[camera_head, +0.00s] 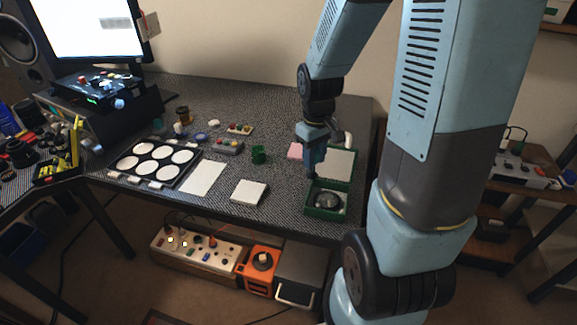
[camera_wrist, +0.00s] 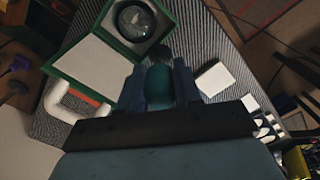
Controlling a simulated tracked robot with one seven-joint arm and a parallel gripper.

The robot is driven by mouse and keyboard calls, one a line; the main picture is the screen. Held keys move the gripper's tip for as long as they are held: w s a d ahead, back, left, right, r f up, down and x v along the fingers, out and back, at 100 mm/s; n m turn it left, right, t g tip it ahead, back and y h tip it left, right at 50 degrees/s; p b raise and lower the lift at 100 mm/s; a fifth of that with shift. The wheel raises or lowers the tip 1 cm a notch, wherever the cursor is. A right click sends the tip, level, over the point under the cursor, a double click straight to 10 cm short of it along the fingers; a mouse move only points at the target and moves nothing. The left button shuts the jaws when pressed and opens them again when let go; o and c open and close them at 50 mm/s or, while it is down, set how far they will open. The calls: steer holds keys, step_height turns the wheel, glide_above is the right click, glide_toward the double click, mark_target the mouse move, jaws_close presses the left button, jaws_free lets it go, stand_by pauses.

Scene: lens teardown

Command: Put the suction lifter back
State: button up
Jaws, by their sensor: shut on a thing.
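My gripper (camera_head: 311,168) points down beside the back-left edge of a small green box (camera_head: 311,211). In the wrist view my gripper (camera_wrist: 158,88) is shut on the suction lifter (camera_wrist: 159,84), a teal-green bulb with a dark end. The lifter's lower end (camera_wrist: 158,55) lies close to the box in that view; I cannot tell whether it touches anything. A round dark lens (camera_head: 327,200) lies in the box and also shows in the wrist view (camera_wrist: 135,19). A small dark green holder-like cup (camera_head: 258,154) stands left of my gripper.
A green-rimmed pale tray (camera_head: 350,172) adjoins the box. A pink block (camera_head: 295,150), a white block (camera_head: 249,191), a white sheet (camera_head: 203,178) and a black tray with white discs (camera_head: 154,162) lie on the table. The table's front edge is near the box.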

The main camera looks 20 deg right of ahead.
steer(key=shift+w+a, duration=0.15)
steer(key=shift+w, duration=0.4)
steer(key=shift+w+a+f, duration=0.2)
steer(key=shift+w+f, duration=1.95)
steer(key=shift+w, duration=0.05)
steer(key=shift+w+a+f, duration=0.2)
steer(key=shift+w+f, duration=1.9)
steer(key=shift+w, duration=0.1)
steer(key=shift+w+a+f, duration=0.2)
steer(key=shift+w+f, duration=1.95)
steer(key=shift+w, duration=0.05)
steer(key=o, duration=1)
steer(key=shift+f, duration=0.1)
